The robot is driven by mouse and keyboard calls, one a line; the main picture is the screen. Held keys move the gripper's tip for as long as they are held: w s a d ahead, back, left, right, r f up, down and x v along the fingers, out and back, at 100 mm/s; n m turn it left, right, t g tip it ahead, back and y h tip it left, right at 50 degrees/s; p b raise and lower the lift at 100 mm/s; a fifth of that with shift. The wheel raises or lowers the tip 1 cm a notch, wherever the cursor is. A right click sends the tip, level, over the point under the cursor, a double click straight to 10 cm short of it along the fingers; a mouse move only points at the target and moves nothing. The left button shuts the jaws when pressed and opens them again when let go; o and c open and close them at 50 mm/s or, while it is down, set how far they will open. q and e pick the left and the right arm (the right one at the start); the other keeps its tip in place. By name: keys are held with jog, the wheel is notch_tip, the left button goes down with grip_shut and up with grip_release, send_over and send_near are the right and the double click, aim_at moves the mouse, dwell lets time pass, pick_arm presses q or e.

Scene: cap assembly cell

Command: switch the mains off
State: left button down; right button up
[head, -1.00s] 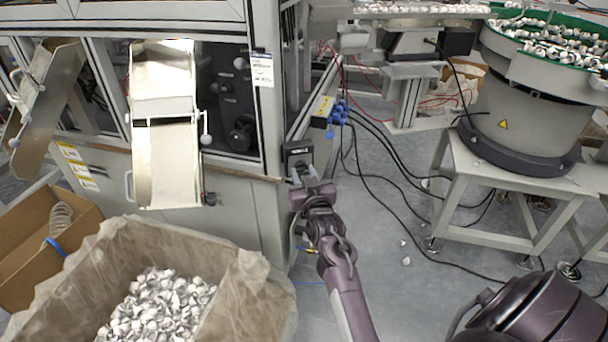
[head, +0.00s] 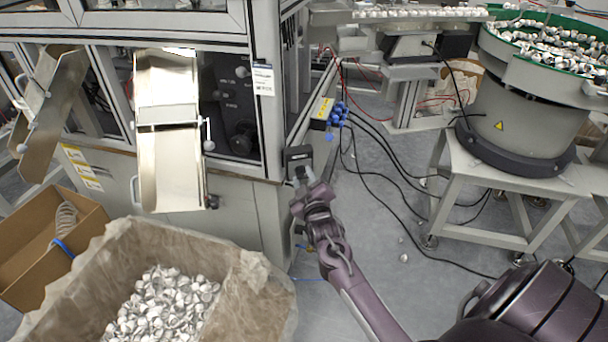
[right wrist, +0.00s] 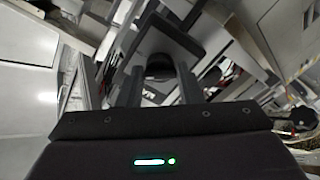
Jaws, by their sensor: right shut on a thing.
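The mains switch (head: 298,154) is a dark box on the corner post of the machine, just right of the chutes. My right gripper (head: 301,175) is at its front, tilted. In the right wrist view, the two fingers of my right gripper (right wrist: 158,82) stand on either side of a round dark knob (right wrist: 159,66) in front of a dark square plate. The gripper is shut on this knob. In the head view the knob is hidden behind the gripper, so its setting cannot be read. My left gripper is not in view.
A lined box of white caps (head: 165,300) stands at the lower left, below a metal chute (head: 168,160). Blue plugs with black cables (head: 338,114) sit right of the switch. A bowl feeder (head: 525,110) stands at the right. Grey floor between is mostly open.

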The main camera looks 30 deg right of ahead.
jog(key=n+p, duration=0.1)
jog(key=n, duration=0.1)
jog(key=n+p, duration=0.1)
jog(key=n, duration=0.2)
jog(key=shift+r+n+p, duration=0.2)
jog(key=shift+n+p, duration=0.1)
jog(key=shift+p, duration=0.05)
jog(key=shift+n+p, duration=0.9)
jog(key=shift+n, duration=1.3)
jog(key=o, duration=1)
jog(key=shift+f, duration=0.1)
jog(key=shift+c, duration=0.2)
jog(key=v, duration=0.7)
jog(key=shift+s, duration=0.35)
